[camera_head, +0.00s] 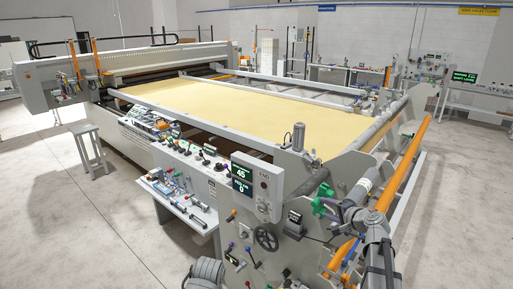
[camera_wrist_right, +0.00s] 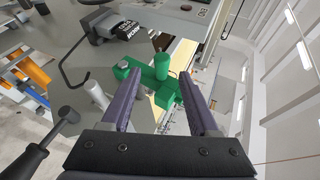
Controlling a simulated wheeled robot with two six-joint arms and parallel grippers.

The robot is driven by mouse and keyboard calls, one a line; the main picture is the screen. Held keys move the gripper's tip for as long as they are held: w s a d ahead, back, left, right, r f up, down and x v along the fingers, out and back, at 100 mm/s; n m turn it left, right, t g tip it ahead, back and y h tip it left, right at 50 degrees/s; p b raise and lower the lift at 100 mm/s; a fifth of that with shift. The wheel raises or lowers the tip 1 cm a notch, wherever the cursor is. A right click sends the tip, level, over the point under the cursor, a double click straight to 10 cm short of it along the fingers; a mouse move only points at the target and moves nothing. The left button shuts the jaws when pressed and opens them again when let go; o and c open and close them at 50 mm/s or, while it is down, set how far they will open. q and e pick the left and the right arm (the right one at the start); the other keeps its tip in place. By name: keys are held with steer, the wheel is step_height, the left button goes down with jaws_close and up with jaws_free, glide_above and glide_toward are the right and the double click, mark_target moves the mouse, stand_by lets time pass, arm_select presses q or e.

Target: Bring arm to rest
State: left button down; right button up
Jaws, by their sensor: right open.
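My right arm reaches in from the lower right of the head view, its gripper (camera_head: 338,203) at the near end of the quilting gantry. In the right wrist view the purple fingers of this gripper (camera_wrist_right: 155,84) are open and spread wide. A green handle (camera_wrist_right: 161,68) with an upright grip shows beyond and between them. I cannot tell whether either finger touches it. The green handle (camera_head: 321,206) also shows in the head view, just left of the gripper. My left gripper is not in view.
A control box with screens (camera_head: 256,186) and a black handwheel (camera_head: 267,240) stand left of the arm. An orange rail (camera_head: 407,172) runs close on the right. The yellow fabric bed (camera_head: 235,108) lies behind. Open floor (camera_head: 458,190) shows on the right.

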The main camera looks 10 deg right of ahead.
steer(key=s+a+f+n+g+y+b, duration=0.1)
steer(key=s+a+f+n+g+b, duration=0.25)
steer(key=a+f, duration=0.6)
steer(key=s+a+f+n+g+y+b, duration=0.1)
steer(key=s+a+f+n+g+b, duration=0.35)
steer(key=a, duration=0.75)
steer(key=s+a+f+n+g+h+b, duration=0.2)
steer(key=s+a+f+n+h+b, duration=0.1)
steer(key=s+f, duration=0.5)
steer(key=s+a+f+n+g+h+b, duration=0.3)
steer(key=s+f, duration=0.5)
steer(key=s, duration=0.3)
steer(key=a+n+h+b, duration=0.1)
steer(key=a+n+b, duration=0.1)
steer(key=a+n, duration=0.1)
steer(key=shift+s, duration=0.3)
